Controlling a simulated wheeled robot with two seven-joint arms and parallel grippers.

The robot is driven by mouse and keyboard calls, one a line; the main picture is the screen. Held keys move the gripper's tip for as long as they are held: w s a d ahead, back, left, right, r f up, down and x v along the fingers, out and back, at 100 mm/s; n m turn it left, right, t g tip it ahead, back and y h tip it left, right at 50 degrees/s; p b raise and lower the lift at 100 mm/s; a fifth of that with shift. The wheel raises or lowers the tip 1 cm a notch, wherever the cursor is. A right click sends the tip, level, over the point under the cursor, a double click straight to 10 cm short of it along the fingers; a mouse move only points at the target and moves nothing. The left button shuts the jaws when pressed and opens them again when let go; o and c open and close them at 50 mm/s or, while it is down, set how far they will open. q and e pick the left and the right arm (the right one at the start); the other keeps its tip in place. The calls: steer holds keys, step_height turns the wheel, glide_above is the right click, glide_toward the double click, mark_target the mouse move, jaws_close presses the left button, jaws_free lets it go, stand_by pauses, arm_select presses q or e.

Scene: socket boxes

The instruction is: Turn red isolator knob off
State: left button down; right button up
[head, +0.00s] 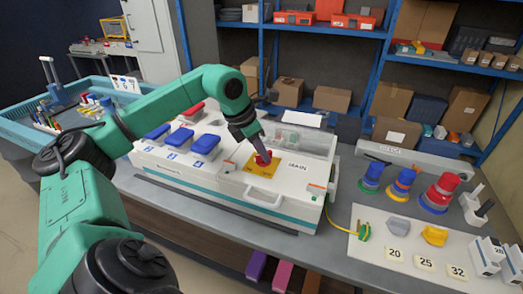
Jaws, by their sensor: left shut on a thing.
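The red isolator knob (263,158) sits on a yellow plate (258,172) on top of the white socket box (215,181), beside the word MAIN. My left arm reaches in from the left and bends down over the box. My left gripper (259,148) is shut on the knob from above and hides part of it. The knob's exact angle is too small to tell. My right gripper does not show.
Blue and red socket covers (205,145) stand on the box left of the knob. A clear raised lid (300,140) stands behind it. Coloured plugs (435,195) and numbered tiles (425,264) lie on the right. Shelves with cardboard boxes (396,98) stand behind.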

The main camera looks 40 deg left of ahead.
arm_select(q)
steer(key=shift+d+r+n+y+p, duration=0.15)
steer(key=shift+n+y+p, duration=0.35)
steer(key=shift+n, duration=0.6)
steer(key=n+y+p, duration=0.1)
steer(key=n+p, duration=0.1)
steer(key=n, duration=0.1)
steer(key=shift+r+n, duration=0.1)
steer(key=shift+n, duration=0.2)
steer(key=n+y+p, duration=0.2)
steer(key=n, duration=0.2)
steer(key=shift+w+d+n, duration=0.1)
steer(key=shift+d+n, duration=0.05)
steer(key=shift+n, duration=0.15)
steer(key=n+g+y+p, duration=0.1)
steer(key=n, duration=0.3)
steer(key=shift+n+g, duration=0.6)
steer(key=shift+n, duration=0.4)
steer(key=shift+f+y, duration=0.2)
steer(key=shift+y, duration=0.1)
steer(key=c, duration=0.9)
jaws_free()
steer(key=shift+o, duration=0.2)
steer(key=shift+d, duration=0.1)
